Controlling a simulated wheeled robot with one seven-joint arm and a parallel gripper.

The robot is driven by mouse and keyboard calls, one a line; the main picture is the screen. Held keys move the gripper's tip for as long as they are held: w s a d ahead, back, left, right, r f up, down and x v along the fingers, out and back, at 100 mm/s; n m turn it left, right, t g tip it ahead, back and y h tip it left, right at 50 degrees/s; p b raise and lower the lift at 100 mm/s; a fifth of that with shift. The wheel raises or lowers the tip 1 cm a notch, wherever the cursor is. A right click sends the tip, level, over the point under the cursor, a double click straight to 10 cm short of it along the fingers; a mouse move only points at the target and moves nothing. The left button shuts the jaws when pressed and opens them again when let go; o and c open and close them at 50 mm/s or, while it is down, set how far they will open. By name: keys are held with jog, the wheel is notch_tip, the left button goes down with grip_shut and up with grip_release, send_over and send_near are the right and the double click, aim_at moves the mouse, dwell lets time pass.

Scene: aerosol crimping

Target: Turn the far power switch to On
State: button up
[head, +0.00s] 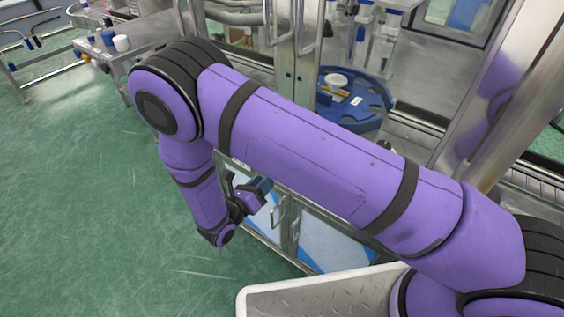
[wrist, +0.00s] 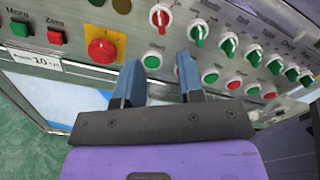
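My gripper (wrist: 158,68) is open and empty. Its two blue fingers are apart, pointing at the panel to the right of the red switch, with a green button (wrist: 152,61) showing between and beyond them. In the head view my gripper (head: 262,186) is beside the cabinet front; the panel's switches are hidden there.
A row of green selector knobs (wrist: 228,46) and a red one (wrist: 160,16) run right along the panel, with several buttons below. Green and red buttons (wrist: 56,37) are at far left. Cabinet doors (head: 330,245) stand below; green floor (head: 90,200) is clear.

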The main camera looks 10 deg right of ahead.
jog(key=x, duration=0.9)
jog(key=shift+w+d, duration=0.2)
jog(key=shift+d, duration=0.05)
jog(key=shift+c, duration=0.2)
grip_shut()
